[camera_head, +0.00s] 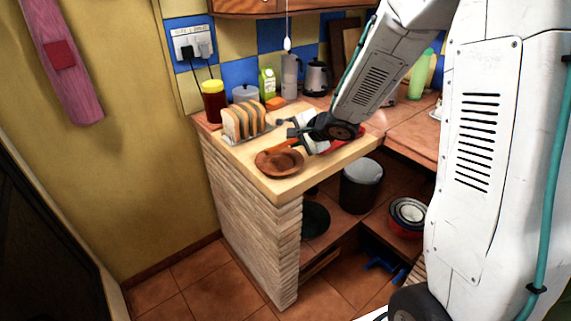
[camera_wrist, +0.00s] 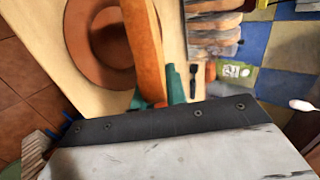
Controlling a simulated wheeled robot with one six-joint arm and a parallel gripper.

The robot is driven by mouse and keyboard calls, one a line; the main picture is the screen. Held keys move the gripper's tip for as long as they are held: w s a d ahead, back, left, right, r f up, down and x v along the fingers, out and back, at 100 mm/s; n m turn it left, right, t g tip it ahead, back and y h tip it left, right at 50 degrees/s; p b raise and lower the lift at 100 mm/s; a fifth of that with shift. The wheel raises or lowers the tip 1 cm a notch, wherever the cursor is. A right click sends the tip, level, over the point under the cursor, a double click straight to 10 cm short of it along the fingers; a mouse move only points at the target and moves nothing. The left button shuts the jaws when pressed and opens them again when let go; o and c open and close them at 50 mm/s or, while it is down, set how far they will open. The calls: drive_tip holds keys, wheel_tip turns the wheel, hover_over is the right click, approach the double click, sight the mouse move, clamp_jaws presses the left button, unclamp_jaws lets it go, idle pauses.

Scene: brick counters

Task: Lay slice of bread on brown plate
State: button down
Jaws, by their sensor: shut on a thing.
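The brown plate (camera_head: 279,168) lies near the front corner of the wooden counter top; its bowl-like round also shows in the wrist view (camera_wrist: 96,62). My gripper (camera_head: 292,140) is over the counter, at the plate's back edge. In the wrist view its teal fingertips (camera_wrist: 168,90) are shut on an orange-brown slice of bread (camera_wrist: 146,45), seen edge-on. The slice hides the right part of the plate there. In the head view the slice (camera_head: 284,145) shows as a thin orange strip above the plate's back rim; I cannot tell whether they touch.
More bread slices stand in a rack (camera_head: 243,122) behind and left of the plate, also in the wrist view (camera_wrist: 212,30). A yellow-lidded jar (camera_head: 213,102), a green carton (camera_head: 267,83) and a kettle (camera_head: 316,78) stand further back. A red item (camera_head: 347,140) lies right of my gripper.

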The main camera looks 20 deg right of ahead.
drive_tip(key=shift+f, duration=0.7)
drive_tip(key=c, duration=1.6)
unclamp_jaws()
drive_tip(key=shift+o, duration=0.2)
drive_tip(key=v, duration=0.8)
wheel_tip(320, 180, up, 8)
drive_tip(key=s, duration=0.2)
drive_tip(key=shift+d, duration=0.4)
